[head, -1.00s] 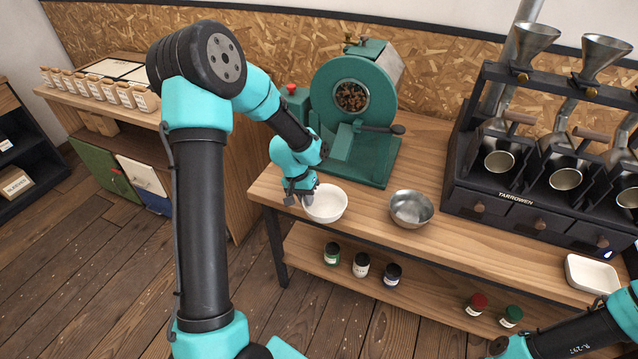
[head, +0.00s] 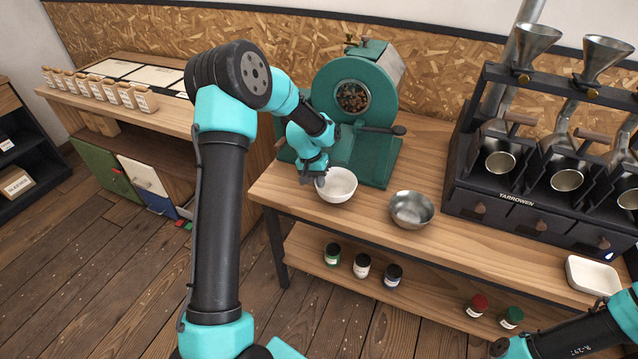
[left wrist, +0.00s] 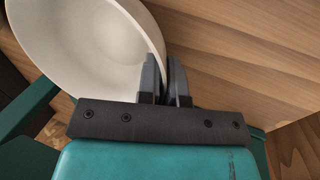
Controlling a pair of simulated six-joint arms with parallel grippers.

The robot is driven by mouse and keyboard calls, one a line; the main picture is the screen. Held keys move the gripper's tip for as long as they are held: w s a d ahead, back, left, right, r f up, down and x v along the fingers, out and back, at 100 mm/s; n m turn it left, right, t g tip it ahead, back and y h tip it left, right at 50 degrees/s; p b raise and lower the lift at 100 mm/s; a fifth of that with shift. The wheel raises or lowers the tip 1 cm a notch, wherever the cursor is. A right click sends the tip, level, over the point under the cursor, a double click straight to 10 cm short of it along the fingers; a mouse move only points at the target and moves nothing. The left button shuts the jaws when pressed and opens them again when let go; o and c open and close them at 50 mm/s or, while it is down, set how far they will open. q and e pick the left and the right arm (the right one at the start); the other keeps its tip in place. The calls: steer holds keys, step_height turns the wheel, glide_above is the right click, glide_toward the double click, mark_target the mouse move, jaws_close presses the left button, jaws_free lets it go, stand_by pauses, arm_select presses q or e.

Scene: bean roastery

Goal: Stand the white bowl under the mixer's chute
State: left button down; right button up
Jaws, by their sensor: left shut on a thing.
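The white bowl (head: 338,186) is at the front left of the workbench, by the foot of the green mixer (head: 383,95). My left gripper (head: 318,178) is shut on the bowl's rim at its left side. In the left wrist view the two fingers (left wrist: 165,82) pinch the rim of the bowl (left wrist: 95,45), which looks empty. The mixer's green chute (head: 347,146) slopes down below its round window, just behind the bowl, and my left wrist partly covers it. I cannot tell whether the bowl touches the bench.
A steel bowl (head: 411,209) stands to the right of the white bowl. A black roaster rack (head: 515,200) and a white tray (head: 593,275) are farther right on the bench (head: 480,243). Several small jars stand on the lower shelf. The mixer's handle (head: 384,130) sticks out rightward.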

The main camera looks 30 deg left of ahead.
arm_select(q)
steer(key=shift+w+f, duration=0.2)
steer(key=shift+f, duration=0.55)
steer(key=c, duration=1.3)
jaws_free()
steer(key=shift+f, duration=0.15)
steer(key=v, duration=1.2)
